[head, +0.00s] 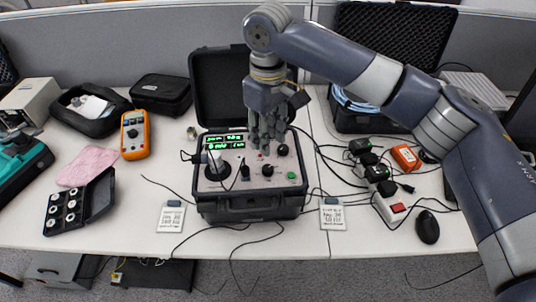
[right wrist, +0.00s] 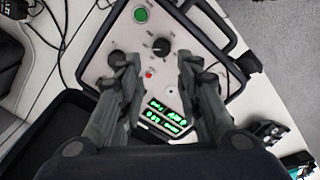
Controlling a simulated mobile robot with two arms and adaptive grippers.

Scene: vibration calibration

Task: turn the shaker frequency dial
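The shaker is an open black case (head: 250,207) with a light control panel (head: 232,184). Green displays (head: 225,142) glow at its back left. A black dial with a white pointer mark (right wrist: 160,46) is near the panel's middle; it also shows in the head view (head: 267,170). Other black knobs sit either side of it (right wrist: 116,58). I cannot read which is the frequency dial. My right gripper (head: 267,147) points down over the panel. In the right wrist view its fingers (right wrist: 158,66) are apart with nothing between them; the pointer dial lies just beyond the tips. My left gripper is not in view.
The raised lid (head: 220,85) stands behind the panel. A green button (head: 291,176) is at the front right. An orange meter (head: 135,135) and small black case (head: 160,93) stand left. Chargers and cables (head: 377,172) clutter the right. Cards (head: 171,217) lie in front.

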